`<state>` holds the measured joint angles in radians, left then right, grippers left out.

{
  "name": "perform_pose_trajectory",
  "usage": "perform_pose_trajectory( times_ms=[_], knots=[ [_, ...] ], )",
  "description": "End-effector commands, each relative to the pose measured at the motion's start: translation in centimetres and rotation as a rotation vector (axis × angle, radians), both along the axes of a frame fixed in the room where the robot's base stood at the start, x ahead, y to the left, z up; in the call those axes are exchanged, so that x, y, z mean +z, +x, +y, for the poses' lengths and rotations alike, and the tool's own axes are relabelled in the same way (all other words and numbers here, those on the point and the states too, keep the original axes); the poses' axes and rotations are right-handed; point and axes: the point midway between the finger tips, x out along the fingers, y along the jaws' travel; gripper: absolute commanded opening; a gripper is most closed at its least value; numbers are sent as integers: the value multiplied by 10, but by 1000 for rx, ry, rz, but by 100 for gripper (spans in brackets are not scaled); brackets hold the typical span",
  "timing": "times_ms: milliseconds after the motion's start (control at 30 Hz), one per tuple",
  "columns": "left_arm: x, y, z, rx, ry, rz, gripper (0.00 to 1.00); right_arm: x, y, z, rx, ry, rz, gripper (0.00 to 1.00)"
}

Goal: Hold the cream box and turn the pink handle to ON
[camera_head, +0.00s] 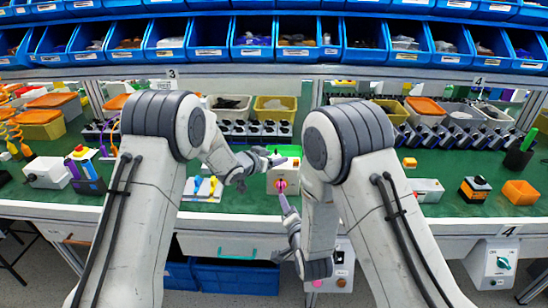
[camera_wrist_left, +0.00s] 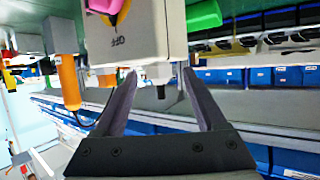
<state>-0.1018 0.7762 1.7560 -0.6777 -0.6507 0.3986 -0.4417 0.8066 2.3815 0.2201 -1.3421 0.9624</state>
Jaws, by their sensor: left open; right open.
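The cream box (camera_head: 272,180) sits on the green bench between my arms. Its pink handle (camera_head: 280,185) is on the front face. In the left wrist view, the box (camera_wrist_left: 115,40) fills the upper middle, with the pink handle (camera_wrist_left: 106,7) cut off at the top edge and an OFF label upside down below it.
A white card with coloured pieces (camera_head: 203,188) lies left of the box. A grey-white box (camera_head: 427,190), a black-and-orange block (camera_head: 475,189) and an orange bin (camera_head: 520,192) stand to the right. Rows of blue bins (camera_head: 207,50) hang above the bench.

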Motion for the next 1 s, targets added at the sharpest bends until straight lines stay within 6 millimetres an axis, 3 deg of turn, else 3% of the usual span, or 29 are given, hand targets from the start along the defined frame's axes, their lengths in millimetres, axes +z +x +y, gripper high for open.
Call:
perform_pose_trajectory(
  times_ms=[367, 567, 833, 1000],
  knots=[
    [-3, 5, -3, 0, 0, 1, 73, 0, 0, 0, 0, 0, 0, 50],
    [-3, 5, -3, 1, 0, 0, 0, 0, 0, 0, 0, 0, 0, 50],
    [-3, 5, -3, 1, 0, 0, 0, -2, 1, 2, 1, -29, -15, 45],
    [-3, 5, -3, 1, 0, 0, 0, -12, 5, 11, 1, -233, -114, 45]
  ],
)
